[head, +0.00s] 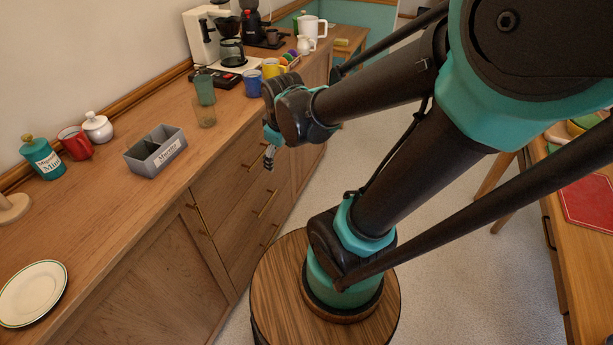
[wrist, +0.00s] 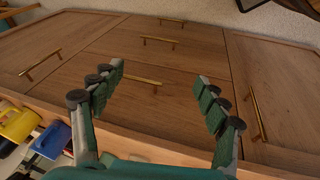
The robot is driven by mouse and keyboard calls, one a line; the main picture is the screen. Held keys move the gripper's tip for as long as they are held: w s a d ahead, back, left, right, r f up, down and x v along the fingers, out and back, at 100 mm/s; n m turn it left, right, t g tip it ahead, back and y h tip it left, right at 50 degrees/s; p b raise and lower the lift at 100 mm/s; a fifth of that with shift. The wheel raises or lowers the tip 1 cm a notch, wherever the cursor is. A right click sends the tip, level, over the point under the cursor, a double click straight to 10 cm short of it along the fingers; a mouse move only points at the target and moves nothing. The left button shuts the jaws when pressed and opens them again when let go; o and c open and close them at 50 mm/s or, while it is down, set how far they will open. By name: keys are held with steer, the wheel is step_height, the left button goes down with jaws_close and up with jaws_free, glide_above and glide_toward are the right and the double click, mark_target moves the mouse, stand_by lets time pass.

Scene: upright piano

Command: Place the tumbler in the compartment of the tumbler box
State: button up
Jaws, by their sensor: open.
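A grey box (head: 140,166) with a white label and two visible compartments stands on the wooden counter. Both compartments look empty. A teal see-through tumbler (head: 204,84) and an amber see-through tumbler (head: 205,117) stand close together on the counter, to the right of the box and behind it. I cannot tell which tumbler is meant. My gripper (head: 269,158) is open and empty, off the counter's front edge, to the right of the tumblers and lower in the picture. In the wrist view my gripper (wrist: 160,92) faces the drawer fronts, with nothing between its fingers. Neither tumbler is recognisable there.
A blue mug (head: 253,84) and a yellow mug (head: 272,68) stand right of the tumblers, before a coffee machine (head: 203,35). A red mug (head: 75,144), teal jar (head: 42,158), white sugar pot (head: 97,127) and plate (head: 33,293) are left. Counter before the box is clear.

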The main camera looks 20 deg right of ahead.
steer(key=s+d+f+m, duration=0.5)
steer(key=s+d+m, duration=0.1)
steer(key=m, duration=0.2)
